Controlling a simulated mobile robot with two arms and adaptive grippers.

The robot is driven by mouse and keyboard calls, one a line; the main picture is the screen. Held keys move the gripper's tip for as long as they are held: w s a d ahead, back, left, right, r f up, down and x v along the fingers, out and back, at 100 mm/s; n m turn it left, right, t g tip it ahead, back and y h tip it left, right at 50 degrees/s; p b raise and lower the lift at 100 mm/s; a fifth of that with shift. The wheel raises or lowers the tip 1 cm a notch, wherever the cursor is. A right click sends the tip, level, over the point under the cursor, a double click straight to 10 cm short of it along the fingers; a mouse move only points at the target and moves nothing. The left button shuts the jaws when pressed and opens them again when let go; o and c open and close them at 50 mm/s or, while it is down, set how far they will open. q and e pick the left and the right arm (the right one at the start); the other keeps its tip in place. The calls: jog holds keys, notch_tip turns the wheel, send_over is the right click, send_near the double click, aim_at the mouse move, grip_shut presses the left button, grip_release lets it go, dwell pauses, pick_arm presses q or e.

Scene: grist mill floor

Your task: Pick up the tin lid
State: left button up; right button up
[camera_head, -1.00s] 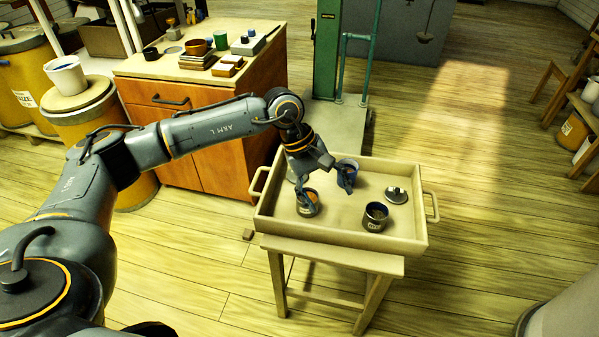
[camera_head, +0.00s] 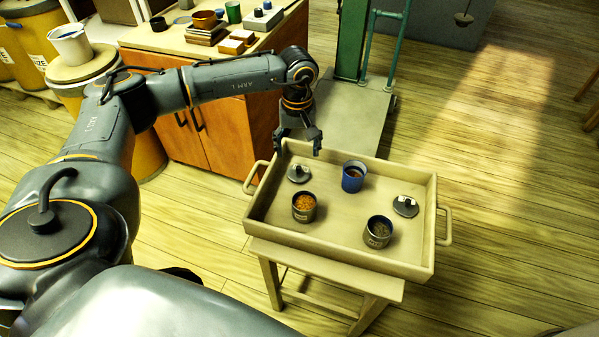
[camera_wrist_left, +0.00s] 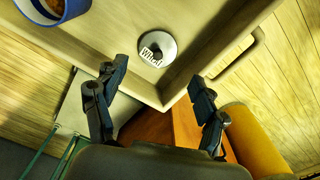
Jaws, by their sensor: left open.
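Two grey tin lids lie in the shallow wooden tray (camera_head: 340,252). One lid (camera_head: 299,173) is near the tray's back left corner, the other lid (camera_head: 405,206) near its right side. My left gripper (camera_head: 298,143) is open and empty, just behind the left lid at the tray's back left corner. In the left wrist view, the left lid (camera_wrist_left: 157,47), with a knob and a white lettered label, lies ahead of the open fingers (camera_wrist_left: 157,72), apart from them. My right gripper is not in view.
The tray also holds a blue tin (camera_head: 352,178), a tin with orange contents (camera_head: 304,208) and a dark tin (camera_head: 378,232). A wooden cabinet (camera_head: 225,125) stands left and a green-posted platform scale (camera_head: 350,110) behind. The floor right of the tray is clear.

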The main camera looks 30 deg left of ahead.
aim_at(298, 168)
pick_arm(q)
notch_tip(298, 168, down, 7)
jog(key=shift+w+r+b, duration=0.1)
jog(key=shift+w+b, duration=0.05)
jog(key=shift+b, duration=0.25)
jog(key=shift+f, duration=0.25)
jog(key=shift+d, duration=0.1)
jog(key=c, duration=1.2)
grip_shut()
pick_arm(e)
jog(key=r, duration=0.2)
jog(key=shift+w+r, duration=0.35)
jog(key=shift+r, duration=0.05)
